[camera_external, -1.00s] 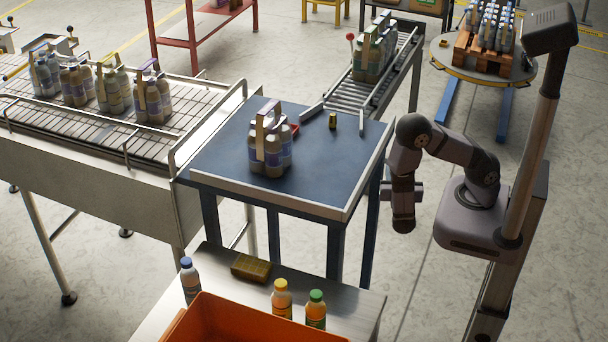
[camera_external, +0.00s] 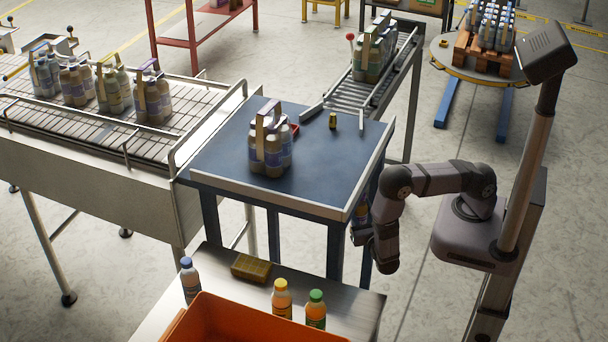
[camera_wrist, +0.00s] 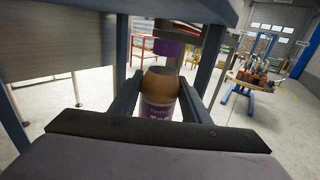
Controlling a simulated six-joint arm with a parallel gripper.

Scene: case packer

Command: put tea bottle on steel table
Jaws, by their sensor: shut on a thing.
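My gripper (camera_external: 361,226) is at the right of the steel table (camera_external: 352,304), beside the legs of the blue-topped table. In the wrist view my gripper (camera_wrist: 160,98) is shut on a bottle with a brown body, a purple label (camera_wrist: 158,112) and a purple cap (camera_wrist: 168,48), which I take as the tea bottle. In the external view a small part of this bottle (camera_external: 361,209) shows above the gripper, near a blue table leg. The steel table is in the foreground, partly cut off by the picture's lower edge.
On the steel table stand an orange crate (camera_external: 240,326), a blue-capped bottle (camera_external: 190,281), yellow-capped (camera_external: 282,299) and green-capped (camera_external: 316,311) bottles and a yellow-brown block (camera_external: 250,267). The blue-topped table (camera_external: 220,165) with a bottle pack is close to my arm. The steel table's right end is bare.

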